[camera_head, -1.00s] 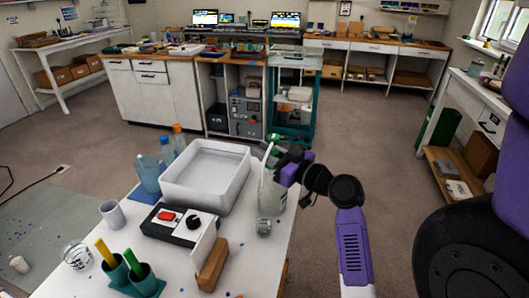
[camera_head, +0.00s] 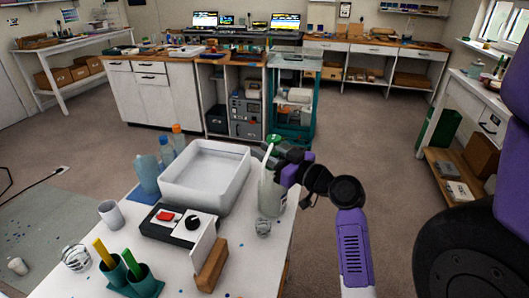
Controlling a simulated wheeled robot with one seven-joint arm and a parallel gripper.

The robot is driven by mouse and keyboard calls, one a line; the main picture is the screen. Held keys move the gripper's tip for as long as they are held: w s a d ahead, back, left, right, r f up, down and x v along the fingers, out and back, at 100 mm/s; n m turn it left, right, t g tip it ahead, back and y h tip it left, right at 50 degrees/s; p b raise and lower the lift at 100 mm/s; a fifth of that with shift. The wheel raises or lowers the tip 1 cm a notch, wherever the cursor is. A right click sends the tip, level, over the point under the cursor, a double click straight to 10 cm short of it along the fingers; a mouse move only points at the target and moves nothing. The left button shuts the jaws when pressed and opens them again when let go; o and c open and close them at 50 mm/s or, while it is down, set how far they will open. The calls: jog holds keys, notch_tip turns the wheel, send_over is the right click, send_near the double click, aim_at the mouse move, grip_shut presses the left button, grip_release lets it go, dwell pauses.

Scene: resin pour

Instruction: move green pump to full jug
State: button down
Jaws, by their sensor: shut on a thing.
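The green pump (camera_head: 274,139) shows as a green cap at the top of a pale translucent jug (camera_head: 271,192). The jug stands upright on the white table, right of the white tray. My gripper (camera_head: 280,153) is at the jug's top, shut on the green pump; its fingers partly hide the pump and the jug's neck. I cannot tell whether the pump is seated in the neck or lifted from it.
A white tray (camera_head: 206,176) fills the table's middle. A scale-like box with a red button (camera_head: 165,221), a wooden block (camera_head: 212,266), teal cups (camera_head: 142,281), a white cup (camera_head: 112,214) and a small glass (camera_head: 263,228) stand around it.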

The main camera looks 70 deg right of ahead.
jog(key=shift+f+b, duration=1.35)
jog(key=shift+b, duration=0.25)
dwell(0.4)
jog(key=c, duration=1.1)
grip_release()
jog(key=shift+o, duration=0.2)
jog(key=b+v, duration=0.1)
jog(key=v, duration=0.5)
jog(key=shift+s+a, duration=0.15)
jog(key=shift+s, duration=0.2)
jog(key=r+p, duration=0.2)
jog(key=s+r+p, duration=0.1)
jog(key=r, duration=0.2)
jog(key=shift+a+p, duration=0.2)
jog(key=shift+p, duration=0.15)
jog(key=shift+s, duration=0.1)
